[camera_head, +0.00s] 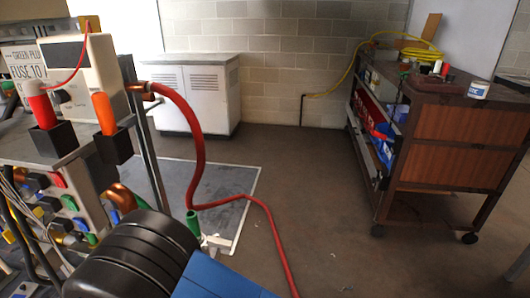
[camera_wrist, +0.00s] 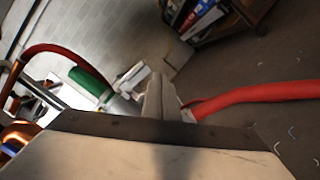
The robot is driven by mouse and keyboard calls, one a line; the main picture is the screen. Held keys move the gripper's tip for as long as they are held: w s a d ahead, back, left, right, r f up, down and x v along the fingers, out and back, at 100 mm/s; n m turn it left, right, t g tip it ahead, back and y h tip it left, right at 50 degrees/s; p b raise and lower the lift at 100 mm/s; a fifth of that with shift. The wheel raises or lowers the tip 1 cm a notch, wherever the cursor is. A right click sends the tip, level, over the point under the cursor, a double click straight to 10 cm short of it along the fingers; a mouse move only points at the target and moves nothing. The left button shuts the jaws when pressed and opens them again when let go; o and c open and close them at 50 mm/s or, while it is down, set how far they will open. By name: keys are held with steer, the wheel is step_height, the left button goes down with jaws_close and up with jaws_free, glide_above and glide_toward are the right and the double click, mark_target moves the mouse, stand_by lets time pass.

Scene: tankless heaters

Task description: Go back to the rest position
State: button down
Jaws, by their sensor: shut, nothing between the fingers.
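My gripper (camera_wrist: 160,97) shows in the middle of the wrist view, with its fingers shut together and nothing held. It is close to a red hose (camera_wrist: 265,95), which passes to the right of the fingers; I cannot tell if they touch. A green hose end (camera_wrist: 90,88) and a white fitting (camera_wrist: 133,78) are just left of and beyond the fingers. In the head view the red hose (camera_head: 197,130) loops down to the green end (camera_head: 193,222) and runs along the floor. My blue and black arm hides much of the lower left there.
A heater test stand (camera_head: 75,165) with coloured knobs and pipes stands close on the left. A wheeled cart (camera_head: 460,135) with tools and a yellow hose stands right. A white cabinet (camera_head: 195,95) is against the back wall. The middle floor (camera_head: 310,190) is mostly clear.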

steer(key=w+d+r+m+g+h, duration=0.2)
steer(key=d+r+m+g, duration=0.25)
steer(key=d, duration=0.55)
steer(key=w+d+r+m+g+h, duration=0.25)
steer(key=d+r+g, duration=0.3)
steer(key=d, duration=0.35)
steer(key=w+d+r+m+g+h, duration=0.1)
steer(key=w+d+r+m+g, duration=0.3)
steer(key=d, duration=0.6)
steer(key=s+d+r+m+y, duration=0.9)
steer(key=s+d+r+y, duration=0.2)
steer(key=s+d, duration=0.5)
steer(key=shift+s+d+r, duration=0.35)
steer(key=shift+d+r, duration=0.35)
steer(key=shift+r, duration=0.25)
